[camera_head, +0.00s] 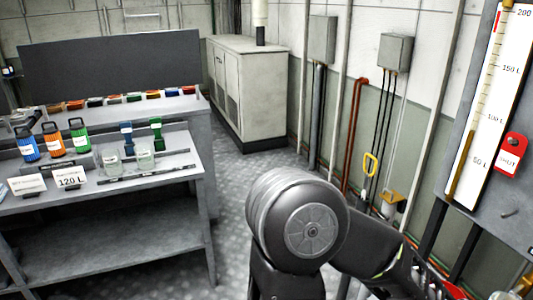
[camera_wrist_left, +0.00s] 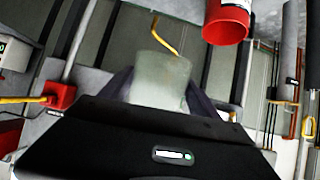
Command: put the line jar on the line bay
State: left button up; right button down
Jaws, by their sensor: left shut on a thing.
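In the left wrist view my left gripper (camera_wrist_left: 158,92) is shut on a translucent pale jar (camera_wrist_left: 160,78), with a dark finger on each side of it. The jar shows no readable label, so I cannot tell by name whether it is the line jar. My left gripper does not show in the head view. Two clear glass jars (camera_head: 111,160) stand on the bench at the left, side by side. I cannot make out which place is the line bay. My right gripper is in neither view.
The grey bench (camera_head: 190,160) also holds blue, orange and green containers (camera_head: 53,140) and a "120 L" card (camera_head: 70,178). A gauge board (camera_head: 470,110) with a red tag stands at right. A red cylinder (camera_wrist_left: 228,22) and red block (camera_wrist_left: 60,95) flank the held jar.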

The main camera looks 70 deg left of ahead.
aim_at(178, 161)
jog(key=j+u, duration=0.6)
jog(key=u, duration=0.2)
jog(key=j, duration=0.45)
jog(key=i+j+u, duration=0.15)
jog(key=j, duration=0.75)
jog(key=i+j+u, duration=0.1)
jog(key=j, duration=0.3)
jog(key=i+j+u, duration=0.1)
jog(key=j, duration=0.35)
jog(key=i+j, duration=0.1)
jog(key=j, duration=0.3)
jog(key=k+u, duration=0.05)
